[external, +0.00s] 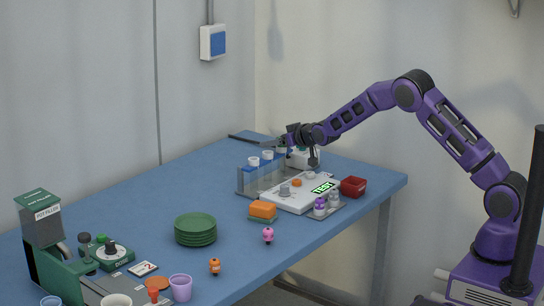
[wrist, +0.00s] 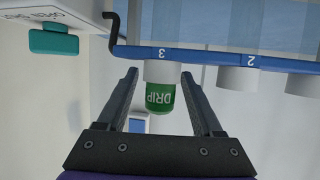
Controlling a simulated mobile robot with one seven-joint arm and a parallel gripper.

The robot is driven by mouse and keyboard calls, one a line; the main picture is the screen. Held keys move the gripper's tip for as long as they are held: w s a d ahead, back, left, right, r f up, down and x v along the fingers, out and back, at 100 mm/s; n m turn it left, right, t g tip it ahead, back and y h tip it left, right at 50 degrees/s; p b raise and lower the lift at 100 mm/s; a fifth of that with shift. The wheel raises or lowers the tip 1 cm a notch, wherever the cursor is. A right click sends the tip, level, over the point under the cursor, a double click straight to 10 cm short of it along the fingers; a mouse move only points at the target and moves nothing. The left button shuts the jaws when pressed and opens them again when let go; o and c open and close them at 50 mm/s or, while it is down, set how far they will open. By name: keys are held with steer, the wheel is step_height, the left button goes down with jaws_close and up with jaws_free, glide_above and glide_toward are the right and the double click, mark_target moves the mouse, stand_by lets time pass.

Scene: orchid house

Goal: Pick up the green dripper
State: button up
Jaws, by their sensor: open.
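The green dripper (wrist: 160,97), labelled DRIP, sits on the white cap (wrist: 162,71) of slot 3 of the blue-railed rack (wrist: 210,58). In the wrist view it lies between the two fingers of my gripper (wrist: 159,76), with a visible gap on each side. My gripper is open, and its fingers reach to about the height of the cap. The wrist picture appears upside down. In the external view my gripper (external: 284,142) is over the far end of the rack (external: 247,182), and only a little green shows under it.
Two white caps (external: 253,161) stand on the nearer slots. Green plates (external: 195,229) and small figures stand nearer. The table's left middle is clear.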

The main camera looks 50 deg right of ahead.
jaws_close()
stand_by(0.3)
steer(key=shift+r, duration=0.1)
